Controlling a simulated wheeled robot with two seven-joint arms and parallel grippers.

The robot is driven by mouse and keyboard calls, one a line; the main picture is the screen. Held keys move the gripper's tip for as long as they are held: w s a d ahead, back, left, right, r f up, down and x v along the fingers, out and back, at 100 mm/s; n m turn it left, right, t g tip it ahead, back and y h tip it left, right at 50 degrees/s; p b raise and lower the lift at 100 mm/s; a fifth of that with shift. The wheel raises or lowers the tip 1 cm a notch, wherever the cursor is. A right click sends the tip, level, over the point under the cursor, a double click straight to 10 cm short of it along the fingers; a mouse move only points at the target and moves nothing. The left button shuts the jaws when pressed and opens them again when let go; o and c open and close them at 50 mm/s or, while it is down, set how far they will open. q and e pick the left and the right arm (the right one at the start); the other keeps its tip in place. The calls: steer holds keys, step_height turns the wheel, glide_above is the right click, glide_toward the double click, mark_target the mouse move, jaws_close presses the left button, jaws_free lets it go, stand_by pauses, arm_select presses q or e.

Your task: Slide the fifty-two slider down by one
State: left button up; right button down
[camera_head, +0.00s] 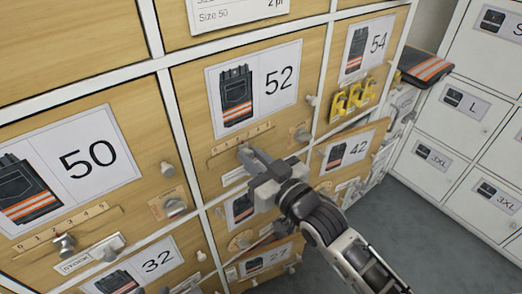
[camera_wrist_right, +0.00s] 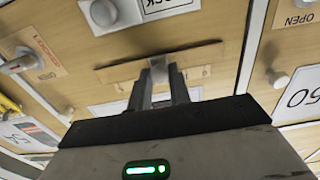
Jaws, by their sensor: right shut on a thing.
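The drawer front marked 52 (camera_head: 284,79) carries a picture of dark trousers and a slider scale (camera_head: 228,143) below it. My right gripper (camera_head: 250,158) reaches up to this scale from the lower right, near the middle of its track. It is shut on the fifty-two slider (camera_wrist_right: 158,70), seen between the fingertips in the right wrist view, where the gripper (camera_wrist_right: 159,86) points at the track strip (camera_wrist_right: 115,74). The fingers hide most of the slider, and its exact mark cannot be read. My left gripper is not in view.
The 50 front (camera_head: 90,158) has its own slider (camera_head: 63,243) at left. The 42 front (camera_head: 357,148) stands out at right. Grey lockers and open floor (camera_head: 440,235) lie further right.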

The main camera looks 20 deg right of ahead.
steer(key=shift+s+a, duration=0.15)
steer(key=shift+a, duration=0.3)
steer(key=c, duration=1.3)
jaws_free()
steer(key=v, duration=1.6)
steer(key=shift+b, duration=0.35)
steer(key=a+f+g+h, duration=0.1)
steer(key=f+g, duration=0.1)
steer(key=f, duration=0.2)
steer(key=a+f+m+g+h+p, duration=0.1)
steer(key=f+g, duration=0.1)
steer(key=f, duration=0.2)
steer(key=s+a+f+g+p, duration=0.1)
steer(key=f+g, duration=0.1)
steer(key=f, duration=0.2)
steer(key=shift+s+f+m+h, duration=0.15)
steer(key=shift+f+m+h, duration=0.25)
